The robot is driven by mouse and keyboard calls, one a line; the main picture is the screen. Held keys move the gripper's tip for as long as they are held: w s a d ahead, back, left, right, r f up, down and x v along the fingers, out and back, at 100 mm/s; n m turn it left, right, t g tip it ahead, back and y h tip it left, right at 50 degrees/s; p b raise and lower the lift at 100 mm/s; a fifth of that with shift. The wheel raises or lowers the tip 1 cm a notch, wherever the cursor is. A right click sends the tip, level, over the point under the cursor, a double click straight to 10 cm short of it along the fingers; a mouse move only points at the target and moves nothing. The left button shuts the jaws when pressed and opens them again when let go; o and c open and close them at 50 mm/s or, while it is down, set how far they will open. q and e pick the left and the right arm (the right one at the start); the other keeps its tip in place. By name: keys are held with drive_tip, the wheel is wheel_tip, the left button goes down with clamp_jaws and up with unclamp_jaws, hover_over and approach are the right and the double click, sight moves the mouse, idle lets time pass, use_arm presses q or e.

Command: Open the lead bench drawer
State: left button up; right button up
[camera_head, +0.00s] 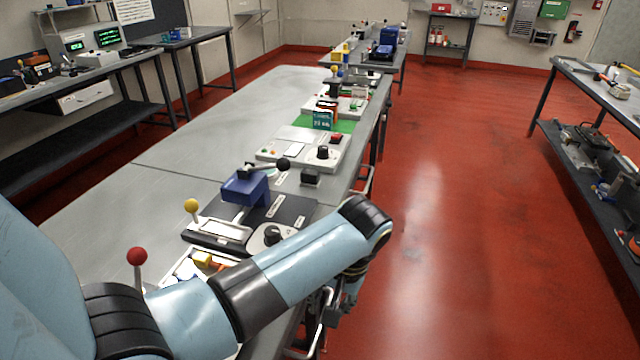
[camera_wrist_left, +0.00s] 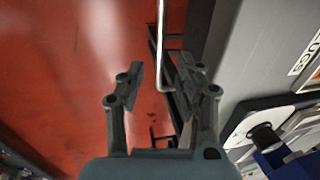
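My left gripper (camera_head: 348,292) hangs off the right edge of the long grey bench (camera_head: 150,130), above the red floor. In the left wrist view its two fingers (camera_wrist_left: 168,82) are apart, with nothing clamped between them. A thin grey bar handle (camera_wrist_left: 161,45) runs down between the fingertips in that view; I cannot tell whether it touches either one. In the head view a bar handle (camera_head: 318,335) shows just below the gripper at the bench side. The drawer front is mostly hidden, and I cannot tell whether the drawer is shut. My right gripper is not in view.
Another bar handle (camera_head: 367,180) sticks out farther along the bench side. A dark panel with a blue clamp (camera_head: 245,188), a yellow-knobbed lever (camera_head: 191,206) and a red-knobbed lever (camera_head: 137,257) stand on top. Open red floor (camera_head: 460,200) lies to the right.

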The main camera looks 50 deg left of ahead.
use_arm(q)
drive_tip(key=f, duration=0.3)
drive_tip(key=a+f, duration=0.1)
drive_tip(key=f, duration=0.1)
drive_tip(key=shift+s+f, duration=0.3)
drive_tip(key=shift+f, duration=0.05)
drive_tip(key=c, duration=0.6)
clamp_jaws()
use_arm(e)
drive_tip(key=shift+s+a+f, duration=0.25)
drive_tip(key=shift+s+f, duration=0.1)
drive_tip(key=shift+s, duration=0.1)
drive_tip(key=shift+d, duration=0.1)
